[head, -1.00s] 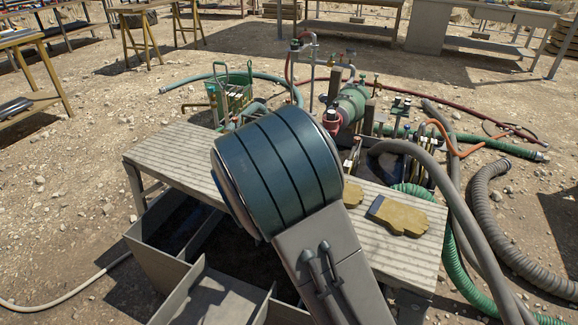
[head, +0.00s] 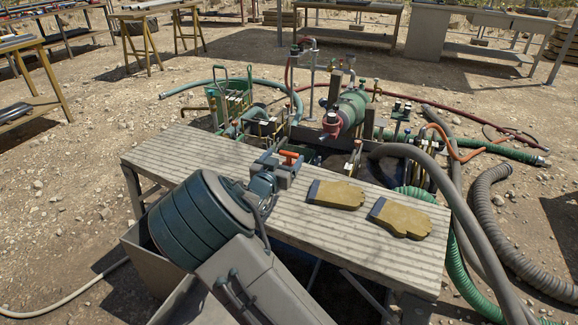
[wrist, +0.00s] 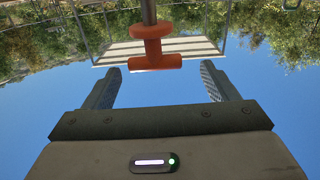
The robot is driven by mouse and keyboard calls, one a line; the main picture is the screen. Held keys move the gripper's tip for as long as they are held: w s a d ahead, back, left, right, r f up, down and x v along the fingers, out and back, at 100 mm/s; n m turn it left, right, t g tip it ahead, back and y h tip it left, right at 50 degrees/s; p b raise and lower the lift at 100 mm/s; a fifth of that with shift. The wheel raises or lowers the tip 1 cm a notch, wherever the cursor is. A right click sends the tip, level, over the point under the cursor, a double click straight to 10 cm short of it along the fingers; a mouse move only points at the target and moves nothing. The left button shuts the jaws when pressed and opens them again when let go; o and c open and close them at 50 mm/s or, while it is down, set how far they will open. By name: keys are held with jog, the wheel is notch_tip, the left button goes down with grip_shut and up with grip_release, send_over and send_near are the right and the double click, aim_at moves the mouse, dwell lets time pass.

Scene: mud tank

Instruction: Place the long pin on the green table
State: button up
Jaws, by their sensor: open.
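An orange T-shaped handle (wrist: 151,62) on a grey metal shaft is in the wrist view; it looks like the top of the long pin. It lies just beyond and between my fingertips (wrist: 158,77), with gaps on both sides. My gripper is open and empty. In the head view, my gripper (head: 281,171) is over the ridged pale bench, beside the orange handle (head: 291,155). The pin's lower shaft is hidden there. No table in view is clearly green.
Two tan gloves (head: 336,194) (head: 401,217) lie on the pale bench (head: 345,235) right of my gripper. Behind it stand a green pump (head: 351,108), a green rack (head: 231,97) and hoses (head: 490,195). Yellow-legged tables (head: 146,42) are at the back left.

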aim_at(288, 154)
jog(key=x, duration=0.2)
jog(key=b+x, duration=0.1)
jog(key=x, duration=0.2)
jog(key=shift+d, duration=0.3)
jog(key=c, duration=1.2)
jog(key=shift+c, duration=0.2)
